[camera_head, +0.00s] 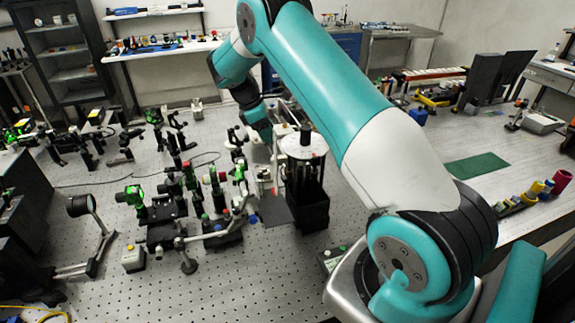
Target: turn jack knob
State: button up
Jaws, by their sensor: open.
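My teal arm reaches over the bench and bends down at the middle, where my gripper (262,158) points down among the optics. It is small and dark in the view; its jaws are open, and I see nothing held in them. Just right of it stands a round-topped device (303,146) on a black body (308,205), with a dark knob-like piece on its top. I cannot make out a jack or its knob for certain in the clutter around my gripper. Whether my gripper touches anything there cannot be told.
Green and black optical mounts (190,185) crowd the left of my gripper. A round black lens (80,206) stands on a post farther left. A green mat (476,166) and coloured cylinders (535,190) lie at the right. The perforated bench (235,285) is mostly clear at the front.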

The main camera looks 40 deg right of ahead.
jog(key=p+x, duration=0.5)
jog(key=x, duration=1)
jog(key=shift+f+p, duration=0.4)
jog(key=shift+c, duration=0.3)
jog(key=c, duration=0.9)
